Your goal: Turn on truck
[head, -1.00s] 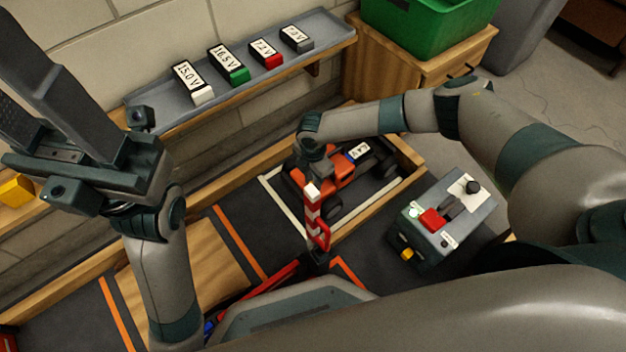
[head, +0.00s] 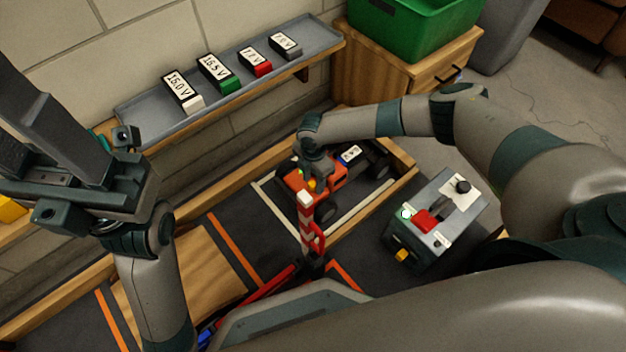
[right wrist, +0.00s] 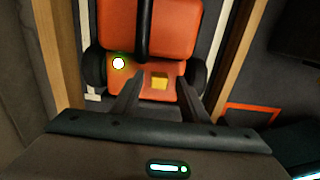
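The orange truck (head: 330,180) stands inside the white-lined bay in the head view, partly covered by my right gripper (head: 316,170). In the right wrist view, the truck's orange body (right wrist: 174,25) fills the upper middle. My right gripper (right wrist: 160,86) is open over it. A yellow square switch (right wrist: 160,81) on the truck shows between the fingertips. I cannot tell whether the fingers touch the truck. My left gripper (head: 50,125) is raised at the left, away from the truck; its finger gap is unclear.
A red-and-white striped barrier post (head: 305,222) stands in front of the truck. A grey control box (head: 440,218) with a red switch is to the right. A wall shelf (head: 145,122) holds several labelled batteries. A green bin (head: 410,35) stands on a wooden cabinet.

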